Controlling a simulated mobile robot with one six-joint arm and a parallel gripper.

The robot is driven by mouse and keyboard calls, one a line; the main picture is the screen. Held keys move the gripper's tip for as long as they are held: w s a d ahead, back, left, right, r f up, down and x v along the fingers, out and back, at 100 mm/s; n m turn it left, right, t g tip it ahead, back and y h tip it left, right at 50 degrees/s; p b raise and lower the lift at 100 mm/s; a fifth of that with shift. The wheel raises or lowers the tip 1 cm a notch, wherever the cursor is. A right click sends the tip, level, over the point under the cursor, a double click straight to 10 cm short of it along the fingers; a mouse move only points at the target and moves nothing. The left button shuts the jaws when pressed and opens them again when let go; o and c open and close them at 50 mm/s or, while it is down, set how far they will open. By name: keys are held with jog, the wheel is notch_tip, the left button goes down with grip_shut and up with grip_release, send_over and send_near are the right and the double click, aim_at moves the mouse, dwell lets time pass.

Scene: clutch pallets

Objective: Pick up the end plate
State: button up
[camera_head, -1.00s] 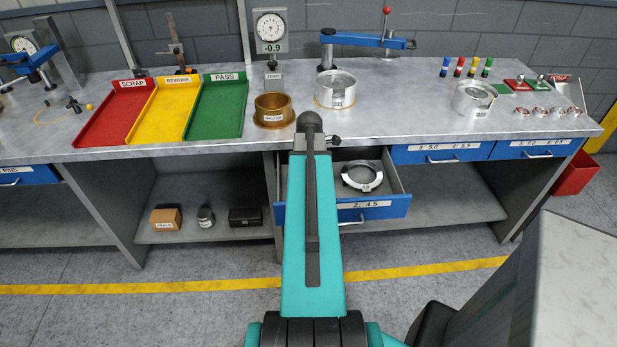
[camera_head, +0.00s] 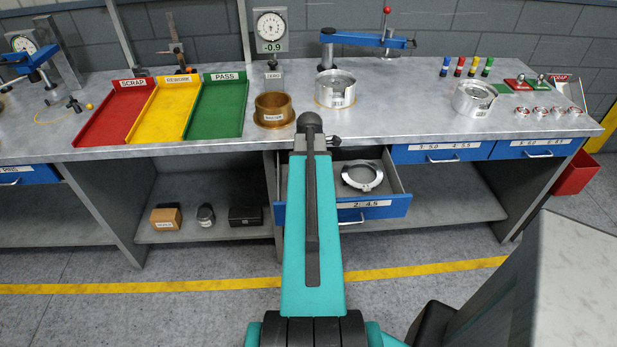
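A silver ring-shaped plate (camera_head: 350,183) lies flat in the open drawer (camera_head: 374,212) labelled 2: 4.5, below the bench top. I take it to be the end plate; its tag is too small to read. My teal arm link rises through the middle of the view and covers the left part of the drawer. My gripper's fingers do not show; the far end of the arm hides that area. Nothing is seen touching the plate.
On the bench (camera_head: 420,125) stand a brass master ring (camera_head: 272,112), a silver drum (camera_head: 335,92) and another silver drum (camera_head: 473,100). Red, yellow and green (camera_head: 218,108) trays lie left. A blue-armed fixture (camera_head: 366,40) stands behind. Other drawers (camera_head: 443,153) are shut.

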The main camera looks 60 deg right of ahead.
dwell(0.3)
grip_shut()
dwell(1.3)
